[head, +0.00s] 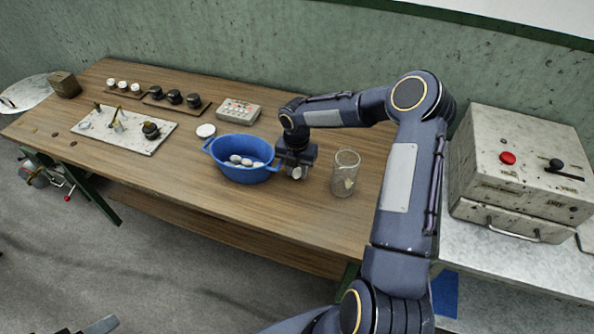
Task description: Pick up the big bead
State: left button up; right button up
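My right gripper (296,170) points down over the wooden table, just right of the blue basin. A small pale thing shows at its fingertips. I cannot tell whether it is the big bead or part of the gripper, nor whether the fingers are open or shut. No other thing can be clearly made out as the big bead. A small grey piece at the bottom left edge may be part of my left gripper (100,325); its state is not visible.
The blue basin (211,153) holds several white oval things. A clear glass beaker (345,165) with something pale inside stands close right of my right gripper. A grey box with a red button (490,185) is at the right. The table's front middle (200,205) is clear.

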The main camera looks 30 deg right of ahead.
jog(key=shift+f, duration=0.2)
jog(key=shift+c, duration=1.2)
jog(key=shift+r, duration=0.1)
